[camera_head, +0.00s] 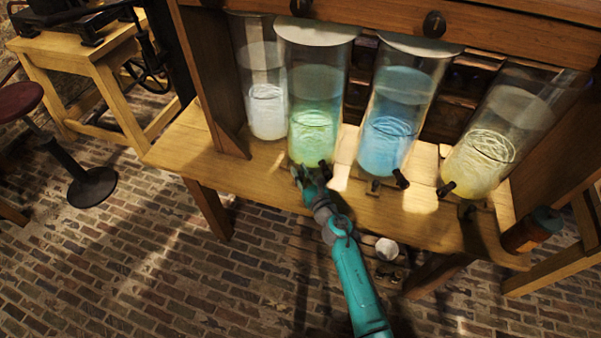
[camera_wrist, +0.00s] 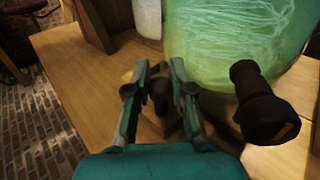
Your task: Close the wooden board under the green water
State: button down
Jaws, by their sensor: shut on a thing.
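The jar of green water (camera_head: 315,115) stands on the wooden bench, second from the left; its lower wall fills the upper right of the wrist view (camera_wrist: 235,45). My gripper (camera_head: 303,172) is at the front foot of this jar. In the wrist view its two fingers (camera_wrist: 159,78) stand on either side of a small dark knob (camera_wrist: 160,95) and are shut on it. The knob sits low, at the wooden board under the green jar. The board is mostly hidden by my fingers and the jar, so I cannot tell how far out it is.
A dark tap (camera_wrist: 262,105) sticks out from the green jar, close right of my gripper. Jars of white (camera_head: 267,110), blue (camera_head: 390,130) and yellow liquid (camera_head: 482,155) stand alongside. A wooden post (camera_wrist: 92,22) rises at the left. The brick floor in front is open.

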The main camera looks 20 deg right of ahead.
aim_at(304, 162)
jog(key=shift+w+d, duration=0.65)
jog(key=shift+w, duration=0.2)
jog(key=shift+w+d, duration=0.6)
jog(key=shift+w, duration=0.25)
jog(key=shift+r, duration=0.1)
jog(key=c, duration=1)
grip_release()
jog(key=shift+w+d, duration=0.1)
jog(key=s, duration=0.4)
jog(key=s+d, duration=0.1)
jog(key=s, duration=0.7)
jog(key=shift+d, duration=0.4)
